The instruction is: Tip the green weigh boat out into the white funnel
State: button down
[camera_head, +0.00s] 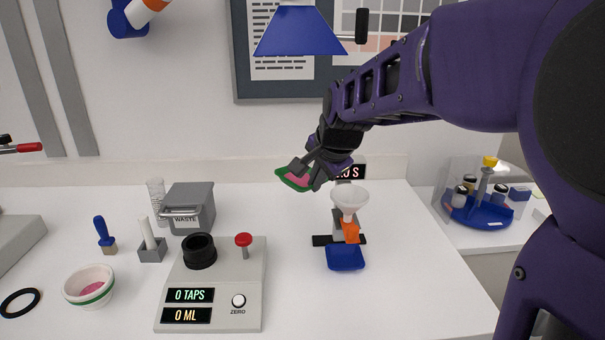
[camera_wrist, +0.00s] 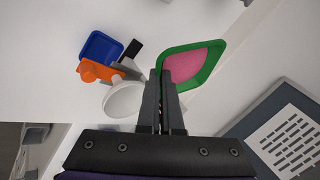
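The green weigh boat (camera_head: 296,178) holds pink powder and is up in the air in the head view, left of and above the white funnel (camera_head: 350,197). My gripper (camera_head: 309,168) is shut on the boat's edge. In the wrist view the boat (camera_wrist: 213,58) extends beyond my gripper's fingertips (camera_wrist: 168,82), with the pink powder lying in it. The funnel (camera_wrist: 124,100) is beside the fingers there, apart from the boat. The funnel stands upright in an orange holder (camera_head: 351,231) above a blue tray (camera_head: 346,258).
A grey device (camera_head: 213,290) with tap and millilitre displays stands left of the funnel. A waste bin (camera_head: 190,208), a white bowl with a green band (camera_head: 89,287) and a brush (camera_head: 104,234) stand farther left. A blue lamp shade (camera_head: 299,32) hangs above. The right front of the table is clear.

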jog(key=d+m+y+b, duration=0.1)
jog(key=d+y+b, duration=0.1)
jog(key=y+b, duration=0.1)
jog(key=d+m+t+y+b, duration=0.1)
jog(key=d+m+y+b, duration=0.1)
jog(key=y+b, duration=0.1)
jog(key=d+m+t+y+b, duration=0.1)
jog(key=d+y+b, duration=0.2)
jog(key=y, duration=0.2)
jog(key=shift+d+m+b, duration=0.1)
jog(key=shift+m+b, duration=0.2)
jog(key=shift+m, duration=0.1)
jog(key=m+t+y, duration=0.1)
jog(key=d+m+y, duration=0.1)
jog(key=shift+f+t+y, duration=0.2)
jog(key=shift+t+y, duration=0.2)
jog(key=m+t+y, duration=0.1)
jog(key=d+m+t+y, duration=0.1)
jog(key=shift+f+m, duration=0.2)
jog(key=shift+m, duration=0.1)
dwell(0.5)
jog(key=shift+r, duration=0.1)
dwell(1.0)
